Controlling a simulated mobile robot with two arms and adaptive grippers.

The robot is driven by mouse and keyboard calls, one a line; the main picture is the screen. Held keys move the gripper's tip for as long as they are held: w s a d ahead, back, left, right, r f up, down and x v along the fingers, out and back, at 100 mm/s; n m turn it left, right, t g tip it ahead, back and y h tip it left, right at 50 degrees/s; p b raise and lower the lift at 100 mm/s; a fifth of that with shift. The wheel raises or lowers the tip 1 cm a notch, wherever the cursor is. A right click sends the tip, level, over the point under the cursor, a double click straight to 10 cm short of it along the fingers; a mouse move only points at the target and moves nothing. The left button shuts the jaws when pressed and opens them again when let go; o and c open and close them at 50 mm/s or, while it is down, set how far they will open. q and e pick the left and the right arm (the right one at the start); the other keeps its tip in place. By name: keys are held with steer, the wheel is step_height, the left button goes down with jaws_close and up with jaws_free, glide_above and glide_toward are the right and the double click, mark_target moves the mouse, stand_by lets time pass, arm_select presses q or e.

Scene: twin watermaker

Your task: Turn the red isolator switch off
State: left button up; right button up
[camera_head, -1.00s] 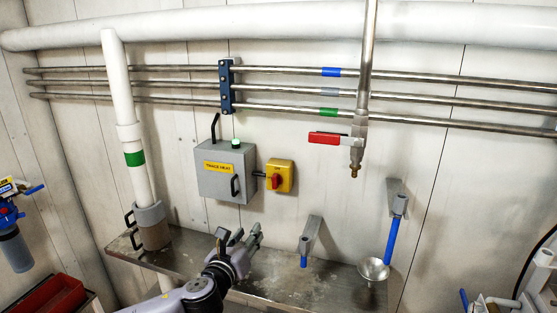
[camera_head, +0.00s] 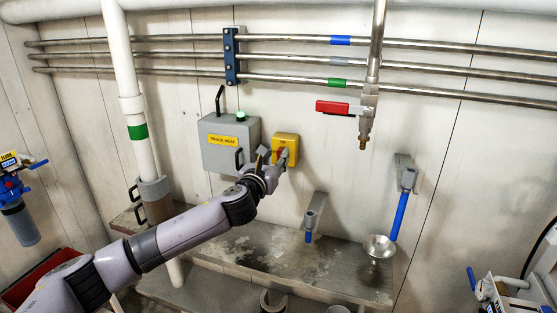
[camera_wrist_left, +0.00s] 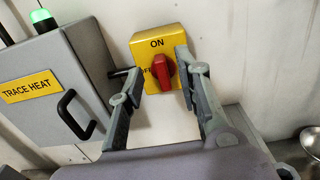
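The yellow isolator box (camera_head: 287,140) is on the wall, right of the grey trace heat cabinet. In the left wrist view its yellow plate (camera_wrist_left: 141,49) reads ON at the top, with a partly hidden label at the left. The red switch knob (camera_wrist_left: 163,72) stands roughly upright, towards ON. My left gripper (camera_head: 275,156) is at the front of the box. In the left wrist view its open fingers (camera_wrist_left: 160,64) are on either side of the knob, with gaps visible; contact cannot be told. In the head view the gripper mostly hides the knob. My right gripper is not in view.
The grey trace heat cabinet (camera_head: 225,157) with black handles and a green lamp (camera_head: 241,116) is close at the left. A pipe with a red-handled valve (camera_head: 333,107) hangs at the right. A metal shelf (camera_head: 260,243) and a funnel (camera_head: 379,247) are below.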

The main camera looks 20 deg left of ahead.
mark_target(279, 152)
arm_select(q)
steer(key=shift+w+b, duration=0.45)
steer(key=shift+w, duration=1.15)
steer(key=shift+c, duration=0.4)
jaws_close()
